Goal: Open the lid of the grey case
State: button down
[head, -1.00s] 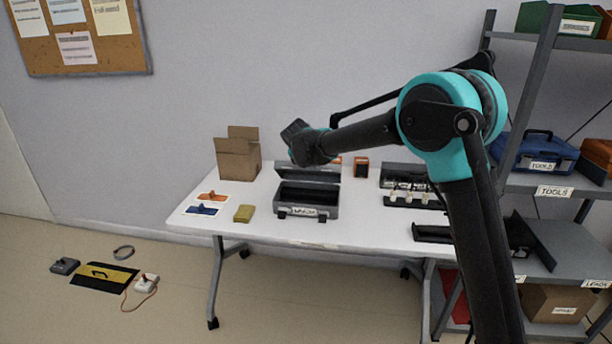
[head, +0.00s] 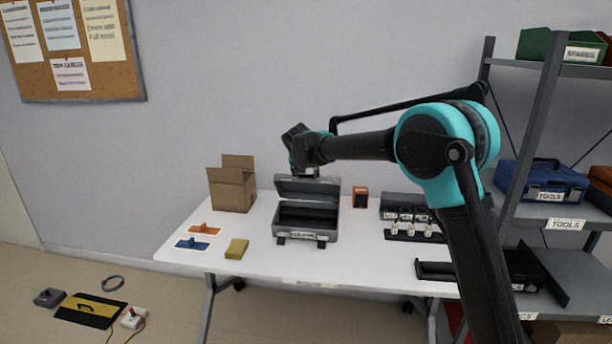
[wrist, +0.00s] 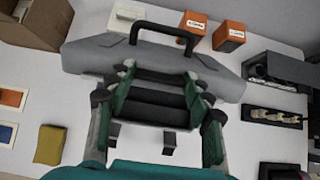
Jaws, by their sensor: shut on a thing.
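The grey case (head: 330,232) stands on the white table with its black inside showing. Its lid (head: 292,187) stands raised at the back and is also in the wrist view (wrist: 88,55). The black handle (wrist: 166,28) shows beyond the lid there. My gripper (head: 305,171) is at the lid's upper edge, above the case. In the wrist view, my gripper (wrist: 160,75) has its fingers spread apart over the lid and is shut on it. The exact contact is hard to see.
A cardboard box (head: 232,188), a yellow block (head: 237,248) and marked cards (head: 193,243) are left of the case. An orange box (head: 360,197) is behind, right. Black holders (head: 415,237) stand to the right, beside a shelf (head: 545,200).

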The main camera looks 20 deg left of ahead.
dwell(0.8)
jog(key=c, duration=0.6)
grip_release()
jog(key=shift+c, duration=0.2)
jog(key=v, duration=1.2)
jog(key=shift+c, duration=0.2)
